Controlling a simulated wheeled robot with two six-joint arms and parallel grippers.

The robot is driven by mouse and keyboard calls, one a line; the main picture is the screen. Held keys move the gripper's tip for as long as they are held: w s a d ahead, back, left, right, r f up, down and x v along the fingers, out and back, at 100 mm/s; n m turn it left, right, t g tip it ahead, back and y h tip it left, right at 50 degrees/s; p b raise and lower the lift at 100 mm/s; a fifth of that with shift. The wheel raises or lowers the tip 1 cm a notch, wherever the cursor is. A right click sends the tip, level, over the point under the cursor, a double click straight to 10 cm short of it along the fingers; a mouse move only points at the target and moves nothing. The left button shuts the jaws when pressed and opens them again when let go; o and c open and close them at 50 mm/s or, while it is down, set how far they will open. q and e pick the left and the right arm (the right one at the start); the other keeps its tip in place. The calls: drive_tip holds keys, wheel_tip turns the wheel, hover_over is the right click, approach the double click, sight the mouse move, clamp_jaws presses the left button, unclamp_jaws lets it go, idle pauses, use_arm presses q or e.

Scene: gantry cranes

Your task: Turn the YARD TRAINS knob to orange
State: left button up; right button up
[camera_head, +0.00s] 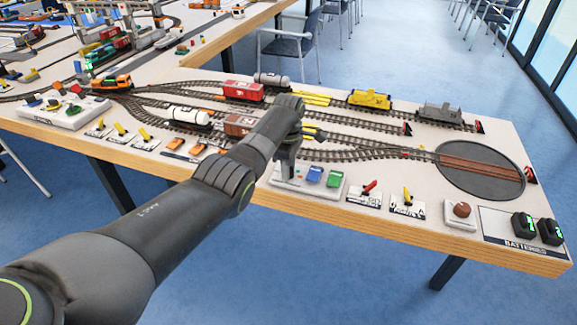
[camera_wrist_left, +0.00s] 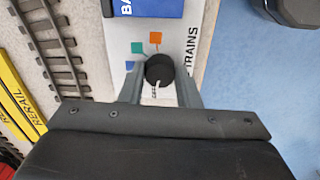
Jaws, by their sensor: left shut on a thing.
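The YARD TRAINS knob (camera_wrist_left: 160,69) is round and black on a white panel; in the left wrist view only the word TRAINS reads clearly beside it. A small white mark shows below the knob, away from the orange square. My left gripper (camera_wrist_left: 160,76) is shut on the knob, a finger on each side. In the head view my left gripper (camera_head: 284,168) points down at the panel (camera_head: 305,190), and its arm hides the knob. My right gripper is not in view.
Model tracks with wagons lie behind. A red lever (camera_head: 370,187), a yellow lever (camera_head: 407,196) and a turntable (camera_head: 478,170) are to the right.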

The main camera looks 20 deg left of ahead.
use_arm(q)
drive_tip(key=m+p, duration=0.1)
drive_tip(key=m, duration=0.1)
drive_tip(key=shift+r+m, duration=0.15)
drive_tip(key=shift+m, duration=0.25)
drive_tip(key=m+p, duration=0.1)
drive_tip(key=m, duration=0.2)
drive_tip(key=shift+m, duration=0.3)
drive_tip(key=m+p, duration=0.1)
drive_tip(key=m, duration=0.3)
drive_tip(key=shift+m, duration=0.3)
drive_tip(key=m, duration=0.4)
drive_tip(key=shift+m, duration=0.3)
drive_tip(key=m, duration=1.1)
drive_tip(key=shift+w+m, duration=0.1)
drive_tip(key=shift+m, duration=2.1)
